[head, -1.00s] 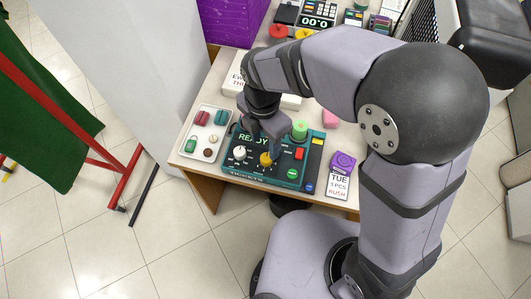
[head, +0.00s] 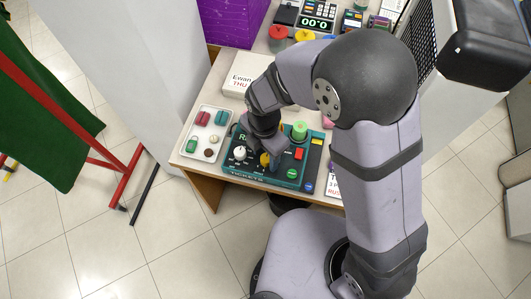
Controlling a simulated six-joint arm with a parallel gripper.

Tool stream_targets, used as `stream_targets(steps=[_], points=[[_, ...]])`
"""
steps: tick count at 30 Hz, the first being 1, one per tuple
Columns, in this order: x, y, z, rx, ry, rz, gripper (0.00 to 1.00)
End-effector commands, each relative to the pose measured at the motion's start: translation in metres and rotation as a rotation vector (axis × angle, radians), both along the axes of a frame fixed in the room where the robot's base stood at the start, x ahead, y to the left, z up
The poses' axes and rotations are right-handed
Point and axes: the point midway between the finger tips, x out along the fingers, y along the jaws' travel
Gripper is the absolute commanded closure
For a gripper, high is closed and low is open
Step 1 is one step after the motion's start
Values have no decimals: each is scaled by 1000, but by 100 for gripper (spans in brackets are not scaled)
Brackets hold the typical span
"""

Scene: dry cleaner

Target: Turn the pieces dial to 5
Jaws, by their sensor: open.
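The teal ticket machine (head: 232,172) lies on the near part of the counter. It carries a white knob (head: 240,153), a yellow knob (head: 265,159), a red button (head: 299,153) and a green button (head: 292,174). Which knob is the pieces dial is too small to read. My gripper (head: 268,154) points down over the machine, right at the yellow knob, with its jaws open. The fingers partly cover the yellow knob, and I cannot tell whether they touch it. The machine's display is mostly hidden behind my gripper.
A white tray (head: 185,146) with small coloured items stands left of the machine. A green cylinder (head: 299,131) rises at the machine's back right. A card sign is partly hidden by my arm.

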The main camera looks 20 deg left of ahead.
Motion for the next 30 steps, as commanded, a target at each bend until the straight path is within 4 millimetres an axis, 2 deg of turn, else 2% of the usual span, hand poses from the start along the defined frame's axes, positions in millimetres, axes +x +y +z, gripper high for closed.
stream_targets(steps=[4, 9, 20, 30], points=[[0, 0, 0, 0, 0, 0, 55], [0, 0, 0, 0, 0, 0, 95], [0, 0, 1, -1, 1, -31, 96], [0, 0, 1, -2, 1, -225, 96]])
